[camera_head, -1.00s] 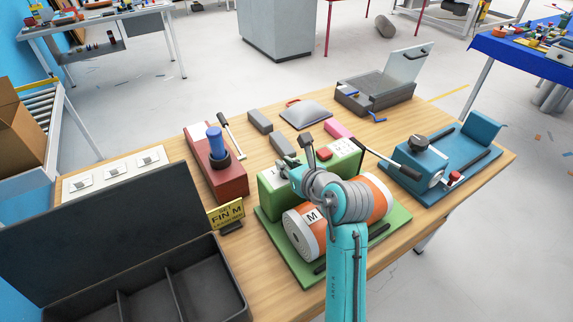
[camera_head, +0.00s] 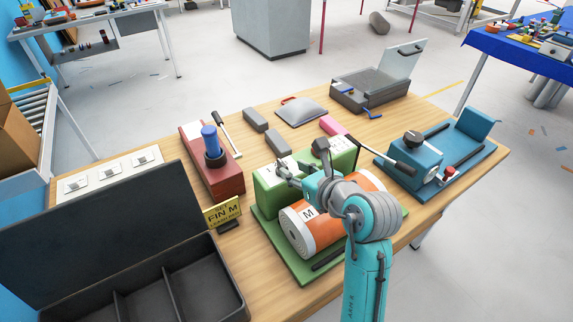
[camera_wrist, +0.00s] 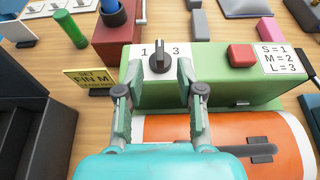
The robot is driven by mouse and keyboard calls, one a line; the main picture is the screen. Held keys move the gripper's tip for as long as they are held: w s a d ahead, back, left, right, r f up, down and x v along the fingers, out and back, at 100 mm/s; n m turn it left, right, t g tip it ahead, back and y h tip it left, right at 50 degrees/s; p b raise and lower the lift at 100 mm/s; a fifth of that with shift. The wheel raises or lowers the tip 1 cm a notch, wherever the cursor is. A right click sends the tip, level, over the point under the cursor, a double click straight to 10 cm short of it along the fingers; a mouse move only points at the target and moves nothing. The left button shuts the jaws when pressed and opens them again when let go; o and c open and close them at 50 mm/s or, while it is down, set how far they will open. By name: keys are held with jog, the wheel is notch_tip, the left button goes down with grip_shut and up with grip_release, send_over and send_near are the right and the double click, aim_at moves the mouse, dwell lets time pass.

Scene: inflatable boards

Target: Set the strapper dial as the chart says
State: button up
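The strapper is a green box (camera_wrist: 215,85) with an orange roll (camera_wrist: 240,135) in front, marked M in the head view (camera_head: 308,212). Its dark dial (camera_wrist: 160,60) has a ridge standing roughly upright, between the printed 1 at left and 3 at right; any mark between them is hidden. The chart (camera_wrist: 279,58) reads S=1, M=2, L=3. A yellow sign (camera_wrist: 92,80) reads FIN M. My gripper (camera_wrist: 160,75) is open, with one finger on each side of the dial; contact cannot be told. It also shows in the head view (camera_head: 284,174).
A red button (camera_wrist: 242,55) sits right of the dial on the box. A red block with a blue handle (camera_head: 213,165) stands at left. An open black case (camera_head: 110,240) fills the front left. A blue clamp device (camera_head: 425,160) stands at right.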

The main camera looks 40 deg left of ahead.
jog(key=shift+v, duration=2.65)
jog(key=s+d+f+m+y, duration=0.3)
jog(key=s+d+m, duration=0.15)
jog(key=s, duration=0.25)
jog(key=s+d+f+m+y, duration=0.3)
jog(key=s+d+m+y, duration=0.15)
jog(key=s, duration=0.35)
jog(key=s+d+f+m+t+h, duration=0.1)
jog(key=s+d+m+t+h, duration=0.2)
jog(key=d+m+t, duration=0.35)
jog(key=s+d+f+m+t+h, duration=0.1)
jog(key=s+d+m+t+h, duration=0.15)
jog(key=d+m, duration=0.6)
jog(key=s+d+m+t+h, duration=0.3)
jog(key=d+m+t+h, duration=0.15)
jog(key=m, duration=0.55)
jog(key=s+d+f+m+g+h, duration=0.4)
jog(key=s+d+f+m+h, duration=0.5)
jog(key=m, duration=0.6)
jog(key=s+d+h, duration=0.1)
jog(key=s+d, duration=0.1)
jog(key=shift+s+d+m, duration=0.25)
jog(key=shift+s+m, duration=0.05)
jog(key=shift+s, duration=0.1)
